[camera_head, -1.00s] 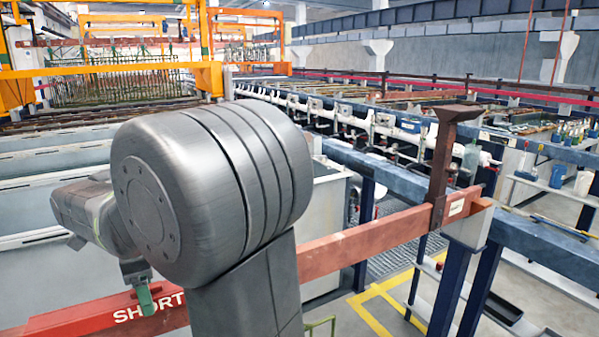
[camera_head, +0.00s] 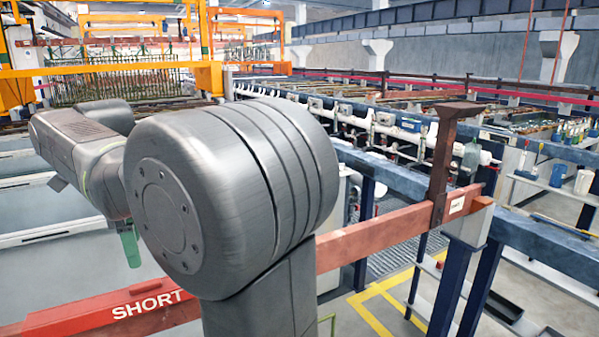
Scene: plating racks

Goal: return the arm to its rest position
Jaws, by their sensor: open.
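My arm fills the left and centre of the head view, with its large grey round joint in front. A green finger of my gripper (camera_head: 130,246) shows just left of that joint; the rest of the gripper is hidden behind the arm. The gripper hangs above and behind the red bar marked SHORT (camera_head: 100,312), apart from it. I see nothing held at the visible finger.
The red bar continues right of my arm as a copper-red rail (camera_head: 385,238) with a brown upright hook (camera_head: 440,165). Pale tanks (camera_head: 40,265) lie at left. A blue beam (camera_head: 550,245) and a shelf with containers (camera_head: 560,180) are at right.

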